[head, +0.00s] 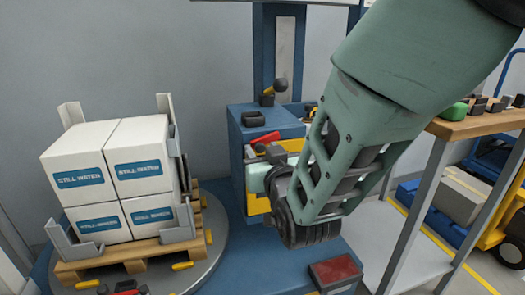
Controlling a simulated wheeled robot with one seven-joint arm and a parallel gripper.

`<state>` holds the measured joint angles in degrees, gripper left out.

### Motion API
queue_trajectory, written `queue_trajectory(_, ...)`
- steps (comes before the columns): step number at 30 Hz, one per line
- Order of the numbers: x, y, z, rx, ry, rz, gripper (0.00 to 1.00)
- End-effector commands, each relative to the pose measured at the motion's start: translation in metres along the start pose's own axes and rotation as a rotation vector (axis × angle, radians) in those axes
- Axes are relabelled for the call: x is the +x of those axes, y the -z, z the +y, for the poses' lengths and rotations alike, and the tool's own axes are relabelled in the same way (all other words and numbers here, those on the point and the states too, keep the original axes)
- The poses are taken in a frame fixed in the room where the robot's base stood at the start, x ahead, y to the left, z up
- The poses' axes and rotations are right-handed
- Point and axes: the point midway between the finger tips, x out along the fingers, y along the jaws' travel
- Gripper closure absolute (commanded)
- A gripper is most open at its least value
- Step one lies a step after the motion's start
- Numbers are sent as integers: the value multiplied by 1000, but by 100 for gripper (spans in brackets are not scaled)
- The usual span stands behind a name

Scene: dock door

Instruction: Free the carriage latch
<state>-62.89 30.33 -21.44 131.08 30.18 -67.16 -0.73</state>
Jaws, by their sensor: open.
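A blue wrapping machine has an upright mast (264,50) at the back and a blue housing (275,122) in front of it. A lever with a dark round knob (281,85) stands on top of the housing. A red part (265,138) shows on the housing's front, with yellow parts below it. Which of these is the carriage latch I cannot tell. My gripper (263,152) is open at the housing's front, just below the red part. My wrist and forearm hide the housing's lower right side. Whether the fingers touch anything is unclear.
A turntable (212,255) at the left carries a wooden pallet (130,262) with white "Still Water" boxes (101,157) between grey corner posts. A dark red pad (335,271) lies on the blue base. A wooden-topped bench (480,124) with small items stands at the right.

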Motion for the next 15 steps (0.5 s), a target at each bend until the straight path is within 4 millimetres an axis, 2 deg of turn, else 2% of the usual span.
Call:
queue_trajectory(2,0,0,0,0,0,0,58)
queue_trajectory(5,0,0,0,0,0,0,83)
queue_trajectory(6,0,0,0,0,0,0,94)
queue_trajectory(7,0,0,0,0,0,0,100)
queue_trajectory(11,0,0,0,8,-1,0,100)
queue_trajectory(15,0,4,0,121,-2,2,100)
